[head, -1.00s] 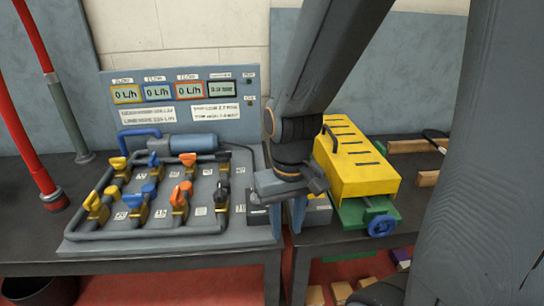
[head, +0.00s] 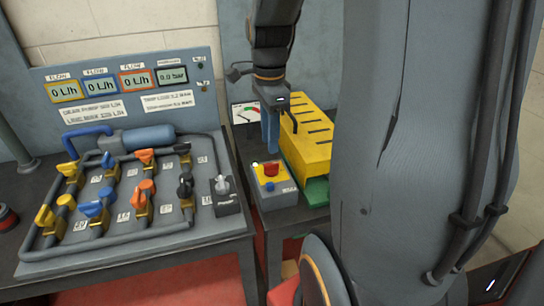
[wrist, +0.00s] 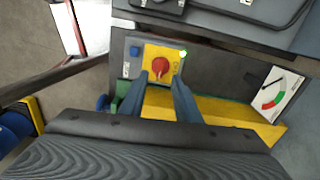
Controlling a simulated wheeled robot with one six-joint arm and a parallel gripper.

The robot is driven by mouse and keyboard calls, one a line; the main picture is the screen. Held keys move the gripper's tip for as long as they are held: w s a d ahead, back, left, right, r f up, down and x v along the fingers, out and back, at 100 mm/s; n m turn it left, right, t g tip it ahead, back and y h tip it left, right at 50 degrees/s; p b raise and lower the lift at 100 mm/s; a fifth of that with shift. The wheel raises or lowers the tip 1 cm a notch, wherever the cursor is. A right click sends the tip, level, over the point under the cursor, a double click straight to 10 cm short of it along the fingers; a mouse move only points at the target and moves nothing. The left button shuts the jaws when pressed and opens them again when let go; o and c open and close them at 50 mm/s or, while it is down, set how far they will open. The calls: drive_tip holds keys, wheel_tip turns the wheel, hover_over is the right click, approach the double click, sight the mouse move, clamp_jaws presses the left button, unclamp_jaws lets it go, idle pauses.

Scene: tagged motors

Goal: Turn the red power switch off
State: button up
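The red power switch (head: 271,168) is a red knob on a yellow plate on top of a small grey box (head: 277,196). A green light glows beside it, and a blue button is on the box. In the wrist view the red knob (wrist: 160,66) lies just beyond my fingertips, between their lines. My gripper (head: 271,145) points down behind the box in the head view. Its two blue fingers are apart and empty in the wrist view (wrist: 160,80). I cannot tell the exact gap between fingertips and knob.
A yellow cover (head: 304,140) stands close behind and right of the switch box. A gauge card (head: 246,112) is behind it. A grey box with a lever (head: 223,190) and the valve panel (head: 130,235) are at left.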

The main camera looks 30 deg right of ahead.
sight(271, 164)
drive_tip(key=shift+d+m, duration=0.2)
drive_tip(key=shift+m, duration=0.1)
drive_tip(key=shift+f, duration=0.3)
wheel_tip(271, 164, down, 7)
drive_tip(key=shift+p, duration=0.35)
clamp_jaws()
